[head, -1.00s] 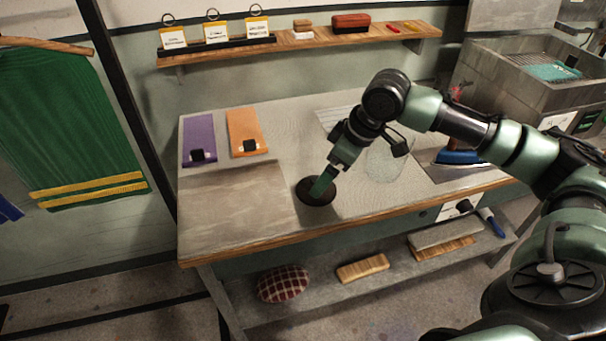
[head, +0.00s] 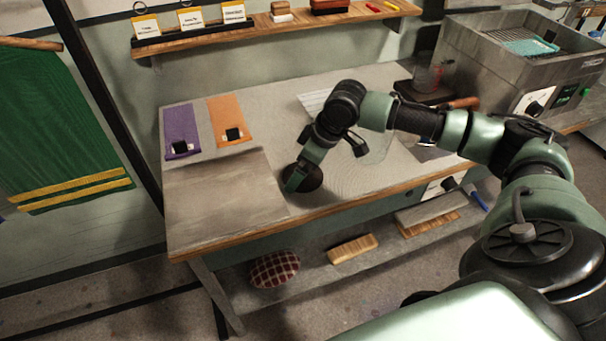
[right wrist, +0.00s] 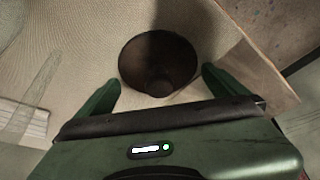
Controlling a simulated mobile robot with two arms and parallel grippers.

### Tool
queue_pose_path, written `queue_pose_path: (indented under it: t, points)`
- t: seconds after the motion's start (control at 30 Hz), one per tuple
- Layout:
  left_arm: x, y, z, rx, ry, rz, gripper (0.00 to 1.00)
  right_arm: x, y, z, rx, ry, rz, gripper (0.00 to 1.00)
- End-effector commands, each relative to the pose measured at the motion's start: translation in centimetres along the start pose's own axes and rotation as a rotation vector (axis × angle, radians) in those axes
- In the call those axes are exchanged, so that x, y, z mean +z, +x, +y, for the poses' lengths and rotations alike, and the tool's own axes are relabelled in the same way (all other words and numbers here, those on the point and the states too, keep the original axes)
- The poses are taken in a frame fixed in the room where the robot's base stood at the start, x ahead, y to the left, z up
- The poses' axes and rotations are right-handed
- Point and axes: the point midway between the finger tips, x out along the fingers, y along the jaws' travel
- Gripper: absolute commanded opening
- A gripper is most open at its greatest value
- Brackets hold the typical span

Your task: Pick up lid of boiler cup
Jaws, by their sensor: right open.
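A dark brown round lid (head: 314,179) lies on the worktop near its front edge. In the right wrist view the lid (right wrist: 145,58) shows a small knob near its lower middle. My right gripper (head: 296,180) is low over the lid's left part in the head view and hides some of it. In the right wrist view its two green fingers (right wrist: 160,90) stand apart, one on each side of the lid's near part, with nothing held between them. A clear glass vessel (head: 376,150) stands to the right of the lid, partly behind my arm. My left gripper is not in view.
A grey board (head: 222,190) lies left of the lid. Purple (head: 180,125) and orange (head: 228,115) strips lie behind it, each bearing a dark block. A metal basin unit (head: 520,65) stands at the right. A shelf (head: 360,12) runs along the wall.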

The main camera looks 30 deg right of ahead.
Motion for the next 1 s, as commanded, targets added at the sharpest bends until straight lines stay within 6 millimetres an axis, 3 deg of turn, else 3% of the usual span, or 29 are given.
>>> queue_pose_path:
  t: [0.07, 0.2, 0.27, 0.67, 0.87, 1.0]
  points:
    - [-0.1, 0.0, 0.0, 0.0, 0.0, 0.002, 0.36, 0.0, 0.0, 0.0, 0.0, 0.0, 0.0, 0.97]
    - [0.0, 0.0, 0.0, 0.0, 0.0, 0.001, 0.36, 0.0, 0.0, 0.0, 0.0, 0.0, 0.0, 0.58]
    - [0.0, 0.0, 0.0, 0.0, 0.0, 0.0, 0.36, 0.0, -0.1, 0.0, 0.0, 0.0, 0.0, 0.45]
    - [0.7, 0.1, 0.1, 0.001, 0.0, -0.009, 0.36, -0.5, -1.1, 0.1, 0.001, 0.001, 0.003, 0.45]
    - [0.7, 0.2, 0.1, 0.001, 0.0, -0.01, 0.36, -1.9, -4.2, 0.1, 0.003, 0.0, 0.006, 0.45]
    - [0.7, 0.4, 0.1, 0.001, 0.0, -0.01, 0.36, -3.4, -7.9, 0.1, 0.003, -0.001, 0.008, 0.45]
